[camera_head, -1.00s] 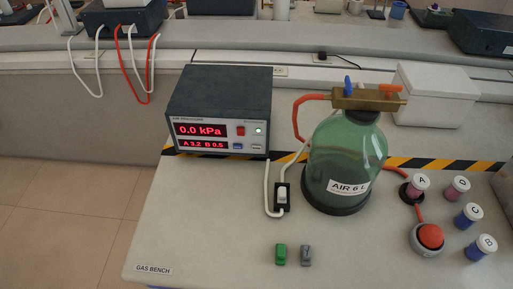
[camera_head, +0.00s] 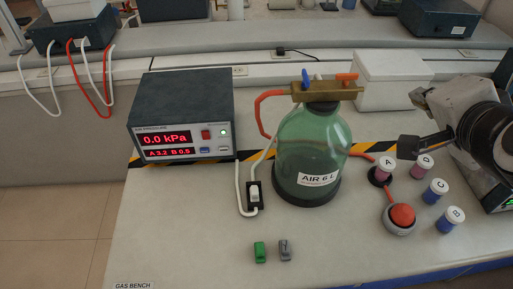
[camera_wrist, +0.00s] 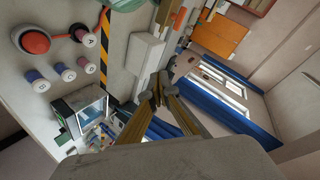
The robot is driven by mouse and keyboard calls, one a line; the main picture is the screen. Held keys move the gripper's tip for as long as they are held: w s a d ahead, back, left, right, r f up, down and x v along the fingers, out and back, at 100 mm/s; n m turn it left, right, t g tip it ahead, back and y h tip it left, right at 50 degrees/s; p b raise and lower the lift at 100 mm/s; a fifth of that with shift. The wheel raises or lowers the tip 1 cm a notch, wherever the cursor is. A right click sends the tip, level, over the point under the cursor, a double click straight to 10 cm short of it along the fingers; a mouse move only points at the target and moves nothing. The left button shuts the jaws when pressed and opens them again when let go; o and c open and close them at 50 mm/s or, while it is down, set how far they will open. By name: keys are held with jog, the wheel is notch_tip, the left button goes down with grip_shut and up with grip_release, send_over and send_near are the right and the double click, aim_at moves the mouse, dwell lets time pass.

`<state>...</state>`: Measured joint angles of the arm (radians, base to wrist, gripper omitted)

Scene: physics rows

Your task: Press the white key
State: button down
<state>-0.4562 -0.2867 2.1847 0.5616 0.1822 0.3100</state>
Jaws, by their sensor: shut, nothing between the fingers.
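A red key (camera_head: 206,134) sits above the blue one. My gripper (camera_head: 409,147) is at the right of the head view, far right of the meter and apart from it, near the labelled vials. It is shut and empty. In the wrist view its fingers (camera_wrist: 154,96) show, but the meter's front panel cannot be made out.
A green glass bottle (camera_head: 312,150) with a brass top stands between the meter and my gripper. A black switch (camera_head: 254,196) with a white cable, a red button (camera_head: 402,215), several vials, a white box (camera_head: 393,80) and two small clips stand around. The front left of the bench (camera_head: 180,230) is clear.

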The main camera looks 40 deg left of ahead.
aim_at(224, 149)
jog(key=w+a+r+m+t, duration=0.1)
jog(key=w+a+m, duration=0.2)
jog(key=a, duration=0.5)
jog(key=w+a+r+m+t, duration=0.2)
jog(key=w+a+m, duration=0.1)
jog(key=a, duration=0.5)
jog(key=s+a+f+m+t+h, duration=0.1)
jog(key=a+f+m, duration=0.2)
jog(key=a, duration=0.2)
jog(key=a+f+m+h, duration=0.1)
jog(key=a+f+m, duration=0.2)
jog(key=a, duration=0.2)
jog(key=s+a+f+g, duration=0.1)
jog(key=s+a+f, duration=0.1)
jog(key=s+f, duration=0.5)
jog(key=s+a+f+n+g+h, duration=0.1)
jog(key=s+a+f, duration=0.2)
jog(key=s+f, duration=0.5)
jog(key=s+a+f+g+h, duration=0.1)
jog(key=s+f, duration=0.6)
jog(key=f, duration=1.1)
jog(key=shift+s+a+f+n, duration=0.3)
jog(key=shift+s+a, duration=0.1)
jog(key=shift+a, duration=0.3)
jog(key=shift+w+a, duration=0.1)
jog(key=shift+w, duration=0.05)
jog(key=shift+w+a, duration=3)
